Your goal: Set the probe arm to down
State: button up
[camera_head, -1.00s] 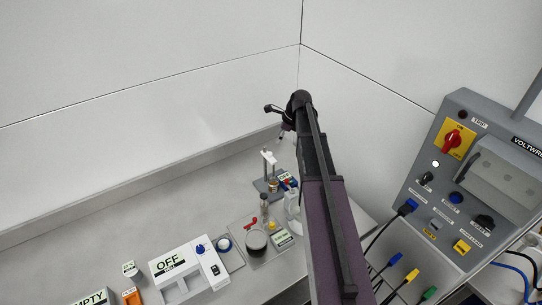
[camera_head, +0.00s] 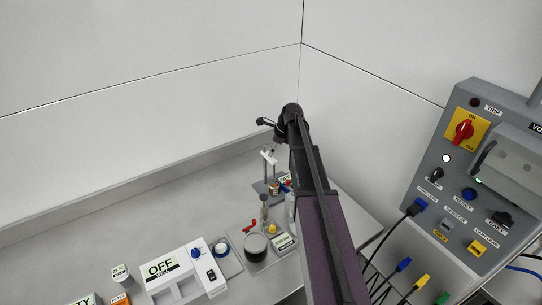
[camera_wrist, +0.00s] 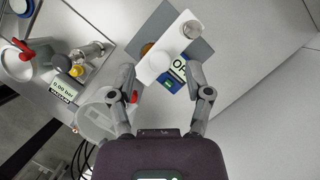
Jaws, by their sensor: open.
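The probe stand has a grey base (camera_head: 260,188) and an upright post, and stands near the back right of the bench. Its white probe arm (camera_head: 268,156) is at the top of the post. In the wrist view the white arm (camera_wrist: 160,58) runs diagonally over the grey base plate (camera_wrist: 150,22), with a round metal piece at its upper right end. My gripper (camera_wrist: 161,74) is open and empty, with its fingertips on either side of the arm's lower part in that view; I cannot tell their height above it. In the head view my gripper is small and close above the stand.
A dark round pot (camera_head: 255,244) on a plate, a clear bottle (camera_wrist: 98,120) and a metal cylinder (camera_wrist: 88,52) stand close to the stand. A white OFF unit (camera_head: 180,272) is at the front. A control panel (camera_head: 470,190) with cables is at right.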

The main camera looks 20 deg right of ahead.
jog(key=shift+w+a+f+b, duration=0.15)
jog(key=shift+a+f+b, duration=0.1)
jog(key=shift+f+b, duration=0.25)
